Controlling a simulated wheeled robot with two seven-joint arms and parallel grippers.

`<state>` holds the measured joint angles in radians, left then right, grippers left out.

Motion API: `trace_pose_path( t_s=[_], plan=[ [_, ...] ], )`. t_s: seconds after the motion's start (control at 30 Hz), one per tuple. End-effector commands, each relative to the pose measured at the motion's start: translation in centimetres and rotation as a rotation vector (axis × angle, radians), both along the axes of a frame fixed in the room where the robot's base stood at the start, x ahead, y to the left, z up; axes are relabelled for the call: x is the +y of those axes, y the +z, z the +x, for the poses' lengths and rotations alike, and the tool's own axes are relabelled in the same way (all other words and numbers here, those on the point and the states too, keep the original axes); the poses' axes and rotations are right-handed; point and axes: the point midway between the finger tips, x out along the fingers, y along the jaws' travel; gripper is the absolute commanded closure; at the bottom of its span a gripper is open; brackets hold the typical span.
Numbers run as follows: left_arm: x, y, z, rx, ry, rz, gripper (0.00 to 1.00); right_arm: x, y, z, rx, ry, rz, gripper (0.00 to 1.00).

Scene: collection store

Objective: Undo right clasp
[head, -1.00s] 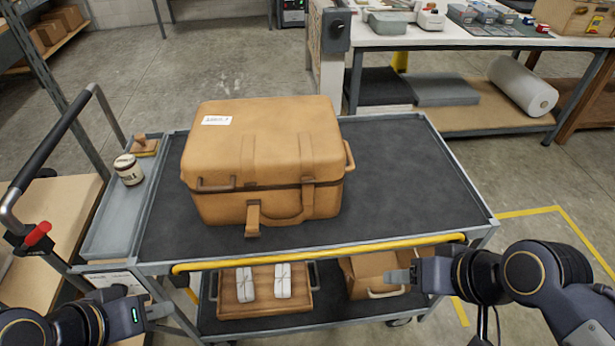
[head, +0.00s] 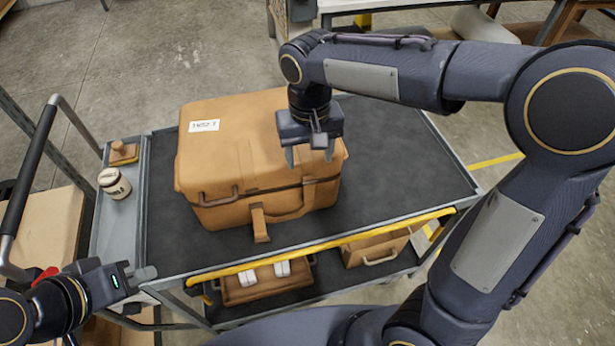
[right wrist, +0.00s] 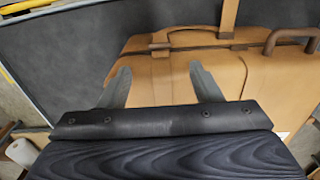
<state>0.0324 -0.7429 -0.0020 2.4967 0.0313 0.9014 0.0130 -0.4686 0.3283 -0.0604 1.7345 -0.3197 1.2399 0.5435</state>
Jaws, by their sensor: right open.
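A tan case (head: 235,145) with a white label stands closed on the cart's dark top. Its left strap (head: 260,225) hangs loose down the front. The right clasp (head: 309,183) sits at the lid seam on the front, its strap running below. My right gripper (head: 310,158) is open and empty, fingers pointing down, above the lid's right part. In the right wrist view the right clasp (right wrist: 160,47) lies beyond the two fingertips (right wrist: 159,68), roughly centred between them, apart from them. My left gripper (head: 143,275) is low at the left; its jaw opening is unclear.
The cart's yellow rail (head: 330,243) runs along its front edge. A side tray (head: 118,215) at left holds a jar (head: 114,184) and a wooden-handled block (head: 123,152). The lower shelf holds a tray with white bundles and a box (head: 375,248). The cart top right of the case is clear.

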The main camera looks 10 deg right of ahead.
Motion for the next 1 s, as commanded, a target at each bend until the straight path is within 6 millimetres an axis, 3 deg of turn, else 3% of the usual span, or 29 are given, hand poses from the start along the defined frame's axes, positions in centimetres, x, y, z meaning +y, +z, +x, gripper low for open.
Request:
trace_pose_path(
  t_s=[0.2, 0.43, 0.6, 0.87, 1.0],
  plan=[
    [0.0, 0.1, 0.0, 0.000, 0.000, 0.000, 0.81, 0.0, -4.7, -0.1, 0.007, 0.001, -0.002, 0.42],
    [0.0, 0.2, 0.0, 0.000, 0.000, 0.000, 0.81, 0.0, -8.2, -0.1, 0.004, 0.001, -0.001, 0.42],
    [0.0, 0.2, 0.0, 0.000, 0.000, 0.000, 0.81, 0.0, -9.3, 0.0, 0.001, 0.000, 0.002, 0.42],
    [0.0, 0.2, 0.0, 0.000, 0.000, 0.000, 0.81, 0.0, -9.4, 0.0, 0.000, 0.001, 0.002, 0.42],
    [0.0, 0.2, 0.0, 0.000, 0.000, 0.000, 0.81, 0.0, -9.4, 0.0, 0.000, 0.001, 0.002, 0.56]
  ],
)
